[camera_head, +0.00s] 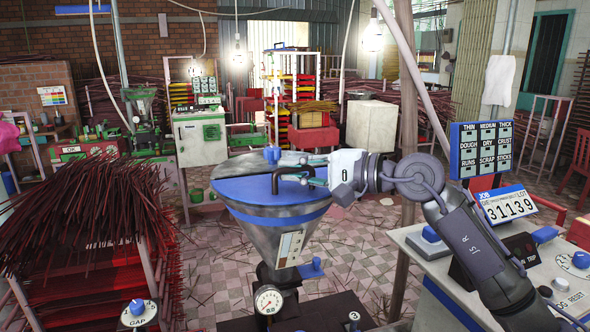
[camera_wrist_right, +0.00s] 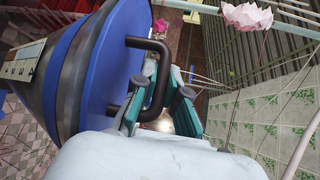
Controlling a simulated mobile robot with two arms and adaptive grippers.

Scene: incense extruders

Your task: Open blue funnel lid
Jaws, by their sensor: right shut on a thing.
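The blue funnel lid (camera_head: 262,185) lies flat on top of the grey metal funnel (camera_head: 275,235) in the head view. Its dark bent handle (camera_head: 291,171) stands up at the right side. My right gripper (camera_head: 308,172) reaches in from the right and is shut on this handle. In the right wrist view the blue lid (camera_wrist_right: 115,65) fills the left part, and the teal fingers of my right gripper (camera_wrist_right: 160,98) close around the black handle (camera_wrist_right: 160,62). A blue knob (camera_head: 272,155) sits at the funnel's back rim. My left gripper is not in view.
A red rack heaped with dark red sticks (camera_head: 85,215) stands left of the funnel. A control desk (camera_head: 440,240) with a job sign (camera_head: 508,205) stands at the right. A pressure gauge (camera_head: 268,299) sits below the funnel.

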